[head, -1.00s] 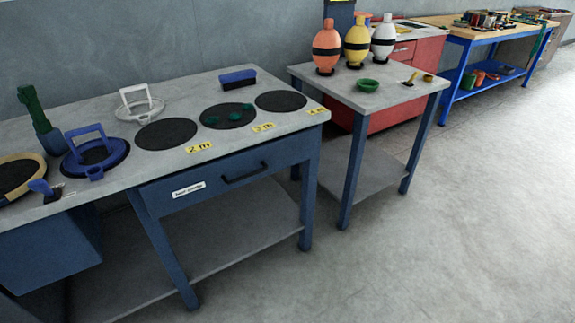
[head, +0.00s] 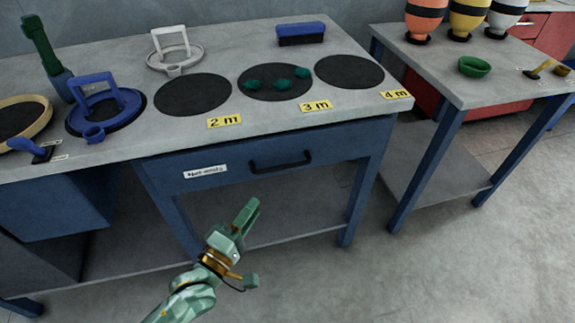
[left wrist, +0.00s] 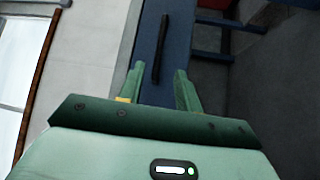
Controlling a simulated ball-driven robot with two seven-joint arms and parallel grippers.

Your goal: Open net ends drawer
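The net ends drawer (head: 225,173) is a blue front with a white label (head: 205,171) under the grey worktop. It looks shut. Its black bar handle (head: 280,162) is right of the label. My green left gripper (head: 252,213) is in front of and below the drawer, apart from the handle. In the left wrist view, the two fingers of my left gripper (left wrist: 157,82) are spread with nothing between them. The handle (left wrist: 162,48) shows beyond the fingertips on the blue drawer front (left wrist: 178,45). My right gripper is not in view.
The worktop (head: 215,60) bears black discs, green lumps (head: 280,84), a blue brush (head: 300,33) and ring-handled tools. A lower shelf (head: 270,215) and table legs (head: 362,195) stand below. A side table (head: 440,70) is at right. Floor in front is clear.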

